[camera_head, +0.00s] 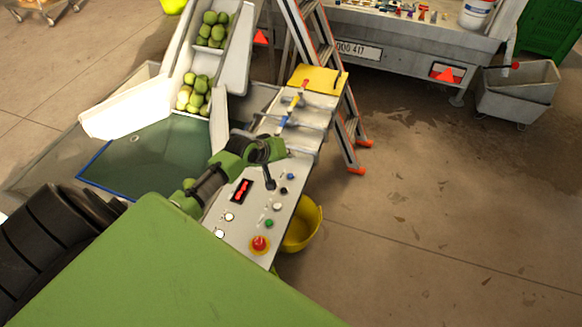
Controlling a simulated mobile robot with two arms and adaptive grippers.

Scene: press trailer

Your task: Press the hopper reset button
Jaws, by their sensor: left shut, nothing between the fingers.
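A pale control panel (238,233) slopes across the middle of the view. It carries a red mushroom button on a yellow ring (259,244), a green button (269,223), a white button (277,207), a black button (284,190) and a small blue one (290,176). Two pale buttons sit on its left side, below a red-lit display (241,189). No label is legible, so I cannot tell which is the hopper reset button. My left gripper (270,185) is shut and empty, its dark tip over the panel's upper part, left of the black button. Contact is unclear. My right gripper is out of view.
A yellow bucket (303,228) stands right of the panel. Behind are a ladder (322,62), a trailer (400,50) and a grey tub (517,95). Green fruit (194,92) lies in an elevator above a water tank (160,150).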

